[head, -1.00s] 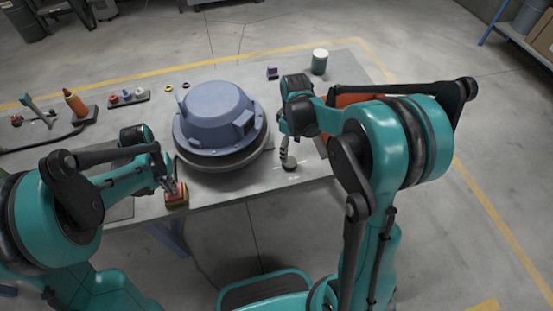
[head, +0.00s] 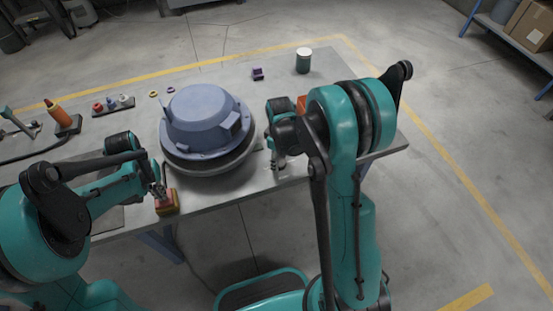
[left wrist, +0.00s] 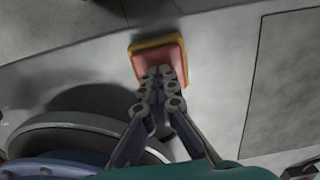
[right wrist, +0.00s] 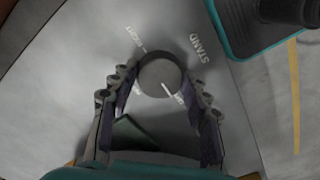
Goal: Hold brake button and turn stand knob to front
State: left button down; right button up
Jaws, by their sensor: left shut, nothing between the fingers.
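The brake button (left wrist: 163,60) is a square red button on a yellow base at the table's front edge; it also shows in the head view (head: 167,204). My left gripper (head: 160,190) is shut and empty, with its fingertips over the red top, seemingly touching it. The stand knob (right wrist: 160,73) is round and grey, with "STAND" and "RIGHT" printed beside it and another label partly hidden by a finger. My right gripper (right wrist: 160,76) has its fingers on either side of the knob, very close to it. I cannot tell whether they touch it.
A large blue-grey hood (head: 205,120) on a round dark base stands between my arms. A green jar (head: 303,62), a small purple part (head: 257,74), an orange bottle (head: 60,113) and a tray of small knobs (head: 113,105) lie further back. The table's front edge is close to both grippers.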

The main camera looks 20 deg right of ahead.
jog(key=shift+m, duration=0.3)
jog(key=m, duration=0.3)
jog(key=shift+m, duration=0.3)
jog(key=m, duration=0.4)
jog(key=shift+m, duration=0.3)
jog(key=m, duration=0.4)
jog(key=shift+m, duration=2.5)
jog(key=o, duration=1.2)
jog(key=shift+c, duration=0.2)
